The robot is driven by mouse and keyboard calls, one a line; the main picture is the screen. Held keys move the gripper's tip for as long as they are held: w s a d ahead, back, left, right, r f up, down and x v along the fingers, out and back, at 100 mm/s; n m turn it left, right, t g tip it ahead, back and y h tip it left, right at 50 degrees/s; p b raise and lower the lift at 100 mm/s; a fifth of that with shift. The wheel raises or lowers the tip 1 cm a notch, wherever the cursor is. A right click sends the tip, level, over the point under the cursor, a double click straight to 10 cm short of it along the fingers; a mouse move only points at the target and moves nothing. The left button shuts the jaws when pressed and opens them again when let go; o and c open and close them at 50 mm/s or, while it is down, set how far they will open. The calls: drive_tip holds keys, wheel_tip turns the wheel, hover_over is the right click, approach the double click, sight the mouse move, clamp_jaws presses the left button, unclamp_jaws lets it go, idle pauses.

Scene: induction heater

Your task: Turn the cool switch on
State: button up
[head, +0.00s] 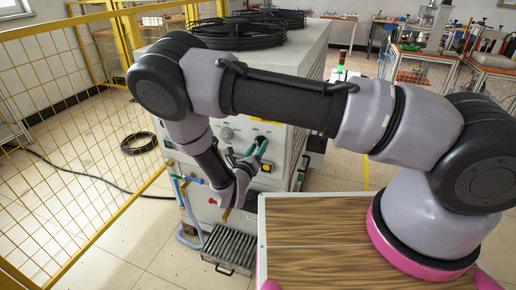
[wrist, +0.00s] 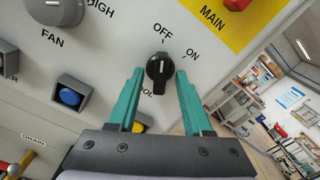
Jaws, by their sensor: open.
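The cool switch (wrist: 160,69) is a black rotary knob on the white front panel of the heater. In the wrist view its pointer faces roughly the OFF label, with ON to the right. My gripper (head: 260,147) is open, with green fingers. In the wrist view one finger is on each side of the knob, with visible gaps. Whether the fingertips reach the knob's depth, I cannot tell.
A FAN knob (wrist: 56,10), a blue button (wrist: 70,95) and the yellow MAIN plate (wrist: 225,20) are nearby on the panel. A yellow mesh fence (head: 70,110) stands left of the heater (head: 285,60). A wood-topped surface (head: 315,240) is under my arm.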

clamp_jaws()
drive_tip(key=m, duration=0.3)
drive_tip(key=shift+m, duration=2.4)
